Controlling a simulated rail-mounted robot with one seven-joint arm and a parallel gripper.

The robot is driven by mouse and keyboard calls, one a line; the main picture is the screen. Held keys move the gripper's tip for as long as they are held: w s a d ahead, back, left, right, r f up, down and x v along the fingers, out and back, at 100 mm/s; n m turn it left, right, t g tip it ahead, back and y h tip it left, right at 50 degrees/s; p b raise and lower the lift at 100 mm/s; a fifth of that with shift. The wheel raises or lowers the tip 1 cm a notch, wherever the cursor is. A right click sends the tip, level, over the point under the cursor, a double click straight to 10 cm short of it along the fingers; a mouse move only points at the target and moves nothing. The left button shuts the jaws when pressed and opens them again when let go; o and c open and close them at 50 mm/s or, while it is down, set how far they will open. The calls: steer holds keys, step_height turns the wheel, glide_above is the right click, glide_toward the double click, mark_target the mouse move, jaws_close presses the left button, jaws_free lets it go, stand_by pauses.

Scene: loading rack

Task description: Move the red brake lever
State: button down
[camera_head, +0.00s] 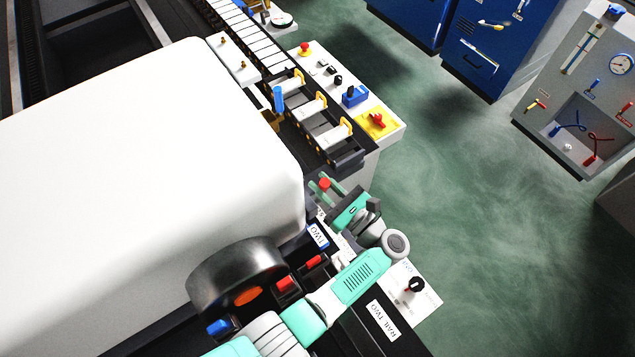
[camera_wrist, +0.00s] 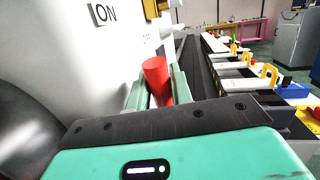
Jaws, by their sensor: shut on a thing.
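The red brake lever (camera_wrist: 157,78) shows in the wrist view as a red cylinder, tilted a little, between the two green fingers of my gripper (camera_wrist: 160,90). My gripper is shut on it. In the head view my gripper (camera_head: 319,193) is beside the right end of the large white body, with the red end of the lever (camera_head: 325,184) between its fingers. The lower part of the lever is hidden by the gripper and wrist.
The large white body (camera_head: 150,190) is close on the left, with an "ON" label (camera_wrist: 105,13) on it. A conveyor (camera_head: 318,125) and a control panel (camera_head: 370,125) stand beyond. Open green floor (camera_head: 480,200) lies to the right, before blue cabinets (camera_head: 492,50).

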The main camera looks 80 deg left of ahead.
stand_by(0.3)
steer(key=c, duration=1.3)
jaws_free()
steer(key=b+v, duration=0.1)
steer(key=v, duration=0.7)
steer(key=shift+b, duration=0.3)
